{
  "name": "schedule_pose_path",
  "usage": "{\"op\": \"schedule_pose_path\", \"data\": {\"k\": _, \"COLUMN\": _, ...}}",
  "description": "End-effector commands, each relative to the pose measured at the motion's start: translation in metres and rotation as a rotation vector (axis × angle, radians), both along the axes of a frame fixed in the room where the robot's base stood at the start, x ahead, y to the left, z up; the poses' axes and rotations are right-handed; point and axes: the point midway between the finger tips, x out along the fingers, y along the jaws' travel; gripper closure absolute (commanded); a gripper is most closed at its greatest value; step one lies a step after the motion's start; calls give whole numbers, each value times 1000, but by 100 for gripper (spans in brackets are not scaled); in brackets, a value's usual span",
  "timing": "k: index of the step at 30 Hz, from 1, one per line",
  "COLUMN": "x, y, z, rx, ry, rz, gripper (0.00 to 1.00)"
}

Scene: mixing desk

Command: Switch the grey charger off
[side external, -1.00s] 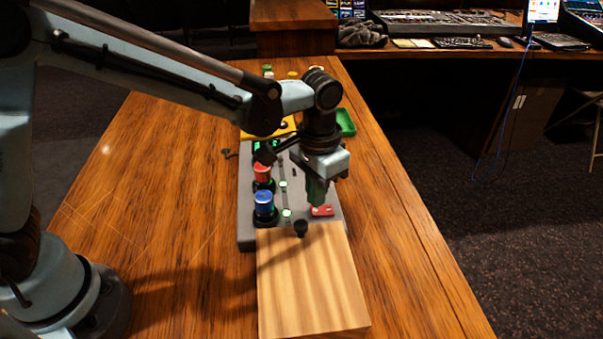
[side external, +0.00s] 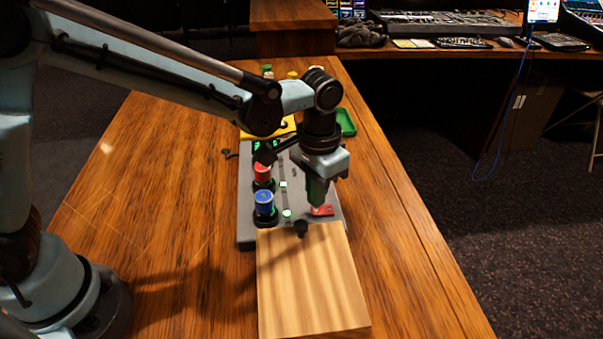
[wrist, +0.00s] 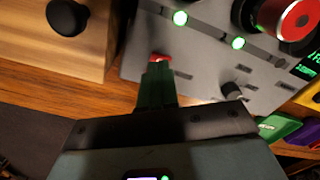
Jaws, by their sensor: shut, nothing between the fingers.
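The grey charger (side external: 246,215) lies flat on the wooden table, with a red cylinder (side external: 262,172) and a blue cylinder (side external: 264,203) upright in its round black sockets. Green lights glow between them and the switch side. A red rocker switch (side external: 323,210) sits at its near right corner. My gripper (side external: 316,204) points down with its green fingers shut and empty, tips at the red switch. In the wrist view the fingers (wrist: 159,66) cover most of the switch (wrist: 161,57); only a red strip shows beyond the tips. Whether they touch cannot be told.
A pale wooden box (side external: 310,285) with a black knob (side external: 301,229) stands right against the charger's near end. A yellow item (side external: 286,130) and a green tray (side external: 345,122) lie beyond the charger. The table's left side is clear.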

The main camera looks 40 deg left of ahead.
Motion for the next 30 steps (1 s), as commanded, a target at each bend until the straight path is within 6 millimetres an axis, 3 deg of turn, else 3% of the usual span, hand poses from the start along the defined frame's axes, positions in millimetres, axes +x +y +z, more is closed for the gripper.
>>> {"op": "schedule_pose_path", "data": {"k": 30, "x": 0, "y": 0, "z": -8, "rx": 0, "ry": 0, "rz": 0, "gripper": 100}}
